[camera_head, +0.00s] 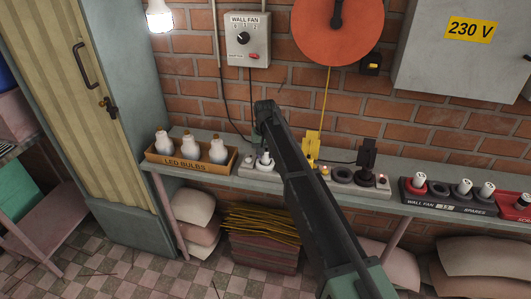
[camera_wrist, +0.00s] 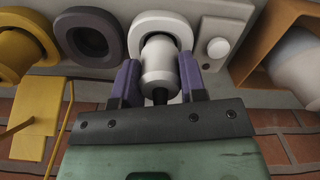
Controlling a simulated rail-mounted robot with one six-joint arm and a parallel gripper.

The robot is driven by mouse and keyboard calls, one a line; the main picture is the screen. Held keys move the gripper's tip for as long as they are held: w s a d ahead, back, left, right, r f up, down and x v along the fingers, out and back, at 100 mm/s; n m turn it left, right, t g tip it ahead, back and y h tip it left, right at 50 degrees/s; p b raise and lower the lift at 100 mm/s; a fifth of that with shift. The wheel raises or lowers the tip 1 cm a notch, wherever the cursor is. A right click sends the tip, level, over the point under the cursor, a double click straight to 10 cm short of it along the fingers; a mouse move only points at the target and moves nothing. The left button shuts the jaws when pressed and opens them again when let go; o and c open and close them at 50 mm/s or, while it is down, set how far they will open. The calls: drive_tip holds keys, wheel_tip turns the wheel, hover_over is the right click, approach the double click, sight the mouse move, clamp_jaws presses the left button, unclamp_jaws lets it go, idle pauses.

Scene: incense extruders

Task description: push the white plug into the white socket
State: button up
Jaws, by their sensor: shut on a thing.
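The white plug (camera_wrist: 158,68) sits between the two purple fingers of my gripper (camera_wrist: 159,78) in the wrist view, a dark cord end behind it. My gripper is shut on its sides. The plug points at the white socket (camera_wrist: 141,22), a round white ring on the grey strip. Its front end overlaps the socket's opening; how deep it sits cannot be told. In the head view the white plug (camera_head: 264,162) is small at the strip's left end, under my gripper (camera_head: 264,150), and my arm hides part of the strip.
Left of the white socket in the wrist view are an empty dark purple socket (camera_wrist: 90,40) and a yellow one (camera_wrist: 22,50); right of it is a white button (camera_wrist: 217,47). The LED bulbs box (camera_head: 190,163) stands close left. A spares tray (camera_head: 450,207) stands right.

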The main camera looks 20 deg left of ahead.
drive_tip(key=shift+f+b, duration=0.35)
drive_tip(key=o, duration=1)
wheel_tip(320, 180, up, 11)
drive_tip(key=p, duration=1.1)
drive_tip(key=shift+r, duration=0.1)
drive_tip(key=shift+f, duration=0.2)
